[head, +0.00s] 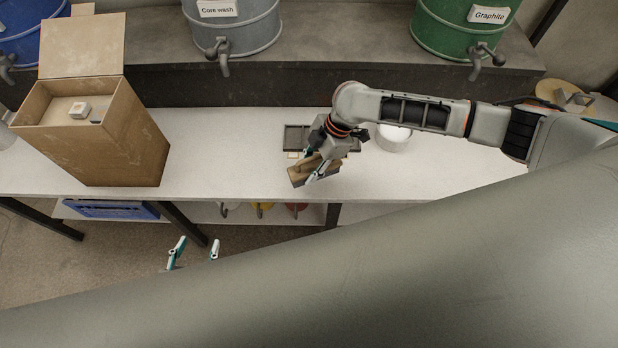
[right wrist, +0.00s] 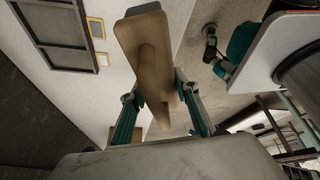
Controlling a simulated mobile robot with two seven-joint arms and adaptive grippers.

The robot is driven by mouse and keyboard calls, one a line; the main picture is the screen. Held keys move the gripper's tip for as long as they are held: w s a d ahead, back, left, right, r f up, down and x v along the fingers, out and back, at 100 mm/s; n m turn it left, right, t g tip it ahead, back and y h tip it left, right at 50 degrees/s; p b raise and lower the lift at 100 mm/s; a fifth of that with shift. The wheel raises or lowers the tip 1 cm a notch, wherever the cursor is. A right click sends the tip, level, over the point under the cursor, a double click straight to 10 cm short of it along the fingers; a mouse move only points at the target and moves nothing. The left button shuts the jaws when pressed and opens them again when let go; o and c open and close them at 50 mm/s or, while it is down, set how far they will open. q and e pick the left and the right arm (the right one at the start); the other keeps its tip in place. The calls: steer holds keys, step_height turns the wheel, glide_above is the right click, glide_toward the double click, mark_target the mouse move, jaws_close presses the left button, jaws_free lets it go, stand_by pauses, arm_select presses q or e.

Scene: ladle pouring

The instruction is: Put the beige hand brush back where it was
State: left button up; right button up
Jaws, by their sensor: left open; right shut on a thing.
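The beige hand brush (head: 301,174) is in my right gripper (head: 320,170), above the white bench near its front edge. In the right wrist view the brush (right wrist: 143,48) lies between the two teal-sided fingers of the right gripper (right wrist: 162,103), which are shut on it. Its underside is hidden. My left gripper (head: 193,252) is open and empty, low in front of the bench over the floor. Most of the left arm's hand is hidden behind my own large arm link.
A dark tray (head: 297,137) lies on the bench behind the right gripper, with a white round container (head: 393,137) to its right. An open cardboard box (head: 120,140) stands at left. Drums line the back ledge, including a grey one (head: 236,35). The bench between box and tray is clear.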

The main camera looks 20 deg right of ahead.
steer(key=shift+f+b, duration=0.35)
steer(key=shift+f, duration=2.2)
steer(key=shift+f, duration=0.1)
steer(key=o, duration=1.1)
